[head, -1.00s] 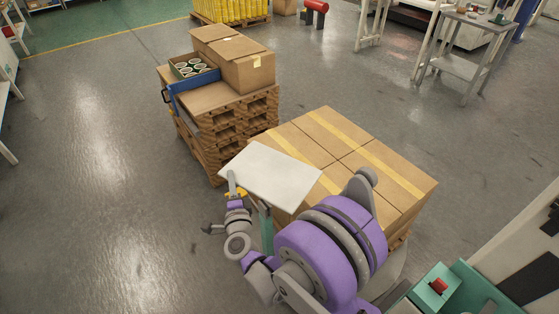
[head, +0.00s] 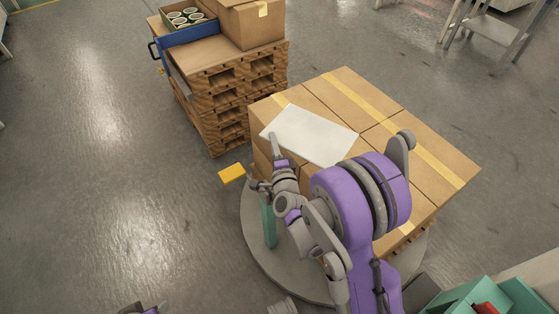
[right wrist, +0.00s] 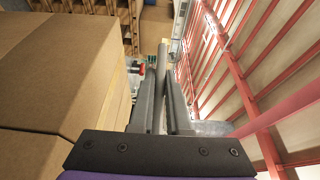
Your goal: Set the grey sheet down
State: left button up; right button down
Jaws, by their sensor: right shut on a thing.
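The grey sheet (head: 312,132) is a thin, pale, flat panel in the head view. It is level over the near left part of the cardboard box stack (head: 420,160). I cannot tell whether it touches the box tops or hangs slightly above them. My right gripper (head: 274,146) is shut on the sheet at its near left edge. In the right wrist view the two fingers (right wrist: 165,115) are close together beside the box side; the sheet is hard to make out there. Only a small part of my left arm shows at the bottom edge of the head view.
The box stack stands on a round grey platform (head: 262,270). A pallet stack (head: 225,105) with a carton (head: 250,25) and a tray of cans (head: 187,17) stands behind left. A yellow plate (head: 231,173) shows left of my gripper. The floor at left is clear.

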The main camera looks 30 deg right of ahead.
pick_arm(q)
notch_tip(320, 180, down, 9)
jog(key=b, duration=0.6)
jog(key=shift+w, duration=0.35)
pick_arm(e)
notch_tip(320, 180, down, 12)
jog(key=d, duration=0.2)
jog(key=shift+d, duration=0.2)
pick_arm(q)
jog(key=shift+f+b, duration=0.65)
jog(key=shift+b, duration=0.1)
pick_arm(e)
jog(key=shift+s+f, duration=0.1)
jog(key=shift+f, duration=0.45)
jog(key=c, duration=0.8)
grip_release()
